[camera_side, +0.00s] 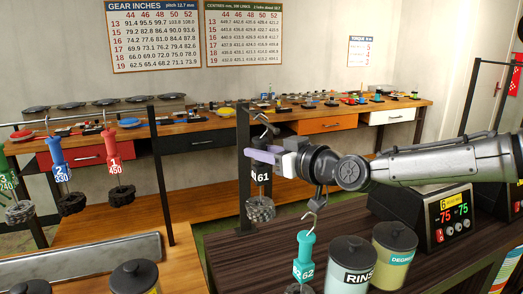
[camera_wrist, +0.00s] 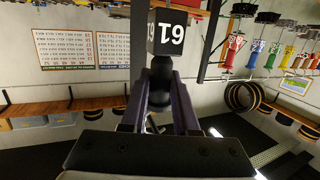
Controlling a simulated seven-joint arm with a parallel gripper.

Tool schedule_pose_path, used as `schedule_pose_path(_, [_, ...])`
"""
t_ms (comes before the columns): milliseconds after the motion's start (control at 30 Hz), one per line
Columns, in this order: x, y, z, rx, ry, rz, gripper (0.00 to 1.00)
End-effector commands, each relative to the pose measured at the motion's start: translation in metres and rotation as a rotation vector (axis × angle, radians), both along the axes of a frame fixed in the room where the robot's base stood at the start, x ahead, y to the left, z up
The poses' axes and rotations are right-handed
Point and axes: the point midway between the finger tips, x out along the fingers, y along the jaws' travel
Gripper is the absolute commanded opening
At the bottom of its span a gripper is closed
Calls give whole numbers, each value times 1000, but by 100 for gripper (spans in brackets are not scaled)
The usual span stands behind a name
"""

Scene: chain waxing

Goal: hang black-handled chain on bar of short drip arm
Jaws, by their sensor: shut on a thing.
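The black-handled chain, marked 61 (camera_side: 262,177), hangs upright in my gripper (camera_side: 262,156) in the side view. Its dark chain bundle (camera_side: 260,209) hangs below the handle and its metal hook (camera_side: 264,128) rises above my fingers. My gripper is shut on the handle; in the wrist view the black 61 block (camera_wrist: 168,32) shows just beyond my fingers (camera_wrist: 160,85). The short drip arm (camera_side: 243,170) is a dark post on the bench, directly beside the chain. The hook's top is close to the post's top; I cannot tell whether it touches the bar.
A teal-handled chain marked 62 (camera_side: 304,255) hangs in front. RINSE (camera_side: 351,262) and DEGREASE (camera_side: 394,245) pots and a scale display (camera_side: 448,212) stand at right. Blue (camera_side: 57,160) and red (camera_side: 113,160) handled chains hang from a rail at left.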

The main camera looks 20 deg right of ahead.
Motion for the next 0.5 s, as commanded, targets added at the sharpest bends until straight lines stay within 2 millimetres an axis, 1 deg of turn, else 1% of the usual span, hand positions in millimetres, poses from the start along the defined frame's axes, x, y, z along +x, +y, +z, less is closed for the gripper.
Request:
schedule_pose_path(200, [0, 0, 2, 2, -5, -1, 0])
schedule_pose_path(233, [0, 0, 2, 1, -4, 0, 34])
schedule_pose_path(400, [0, 0, 2, 1, -3, 0, 64])
schedule_pose_path(500, [0, 0, 1, 1, -2, 0, 64])
